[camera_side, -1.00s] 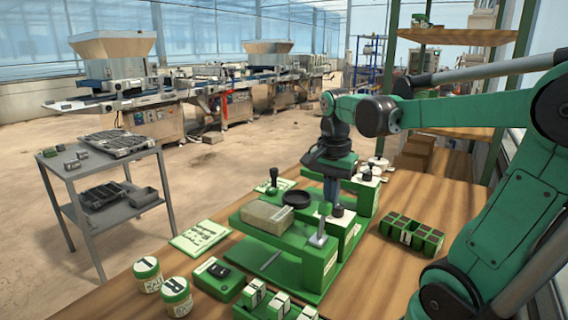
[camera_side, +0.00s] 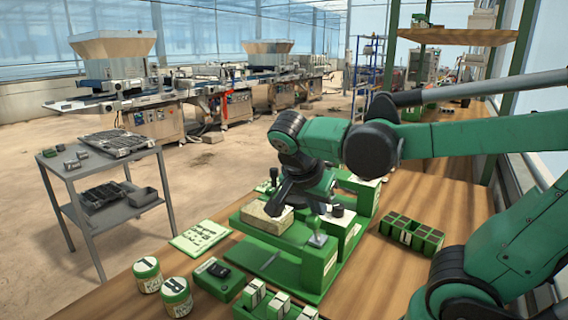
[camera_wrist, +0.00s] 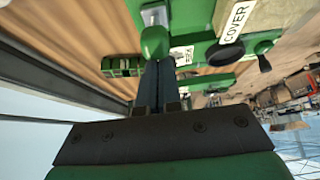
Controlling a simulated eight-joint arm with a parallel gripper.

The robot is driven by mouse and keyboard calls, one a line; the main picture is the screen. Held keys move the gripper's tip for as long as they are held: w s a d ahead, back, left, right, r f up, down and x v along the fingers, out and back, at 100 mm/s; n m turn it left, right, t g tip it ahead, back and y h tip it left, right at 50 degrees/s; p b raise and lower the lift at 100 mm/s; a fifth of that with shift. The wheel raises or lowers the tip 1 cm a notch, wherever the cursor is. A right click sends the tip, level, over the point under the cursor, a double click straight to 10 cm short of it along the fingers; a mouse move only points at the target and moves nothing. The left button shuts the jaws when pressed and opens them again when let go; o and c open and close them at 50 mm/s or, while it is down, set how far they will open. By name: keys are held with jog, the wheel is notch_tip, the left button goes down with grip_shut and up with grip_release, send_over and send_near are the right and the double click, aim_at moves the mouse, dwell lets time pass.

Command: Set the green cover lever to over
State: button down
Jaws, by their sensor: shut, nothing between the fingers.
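A green lever with a bright metal plate (camera_side: 318,240) stands at the near end of the green seeder. In the wrist view a rounded green piece with a bright top (camera_wrist: 155,42) lies just beyond my fingertips; I cannot tell whether they touch it. A white COVER label (camera_wrist: 235,22) is to its right. My gripper (camera_side: 275,209) is shut and empty, tilted down to the left over the tan block (camera_side: 256,217) in the side view. The fingers also show in the wrist view (camera_wrist: 157,64). Its wrist hides part of the seeder.
A black-knobbed lever (camera_wrist: 265,63) and a dark round dish (camera_wrist: 225,52) are close by. A green compartment box (camera_side: 412,232) stands to the right. Two labelled jars (camera_side: 147,275) and a printed card (camera_side: 200,236) are at the left.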

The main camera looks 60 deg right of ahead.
jog(key=shift+a, duration=0.3)
dwell(0.4)
jog(key=d+r, duration=0.2)
jog(key=d, duration=0.2)
jog(key=a+f+v, duration=0.1)
jog(key=a+v, duration=0.1)
jog(key=v, duration=0.7)
jog(key=shift+a, duration=0.15)
jog(key=shift+r, duration=0.1)
jog(key=w+a+f+n+t+y, duration=0.2)
jog(key=f+n, duration=0.4)
jog(key=n, duration=0.3)
jog(key=w+a+f+n+t+y, duration=0.2)
jog(key=f+n+t+y, duration=0.2)
jog(key=n, duration=0.5)
jog(key=shift+w+a+f+t, duration=0.15)
jog(key=shift+a+f+t, duration=0.2)
jog(key=shift+f+t, duration=0.4)
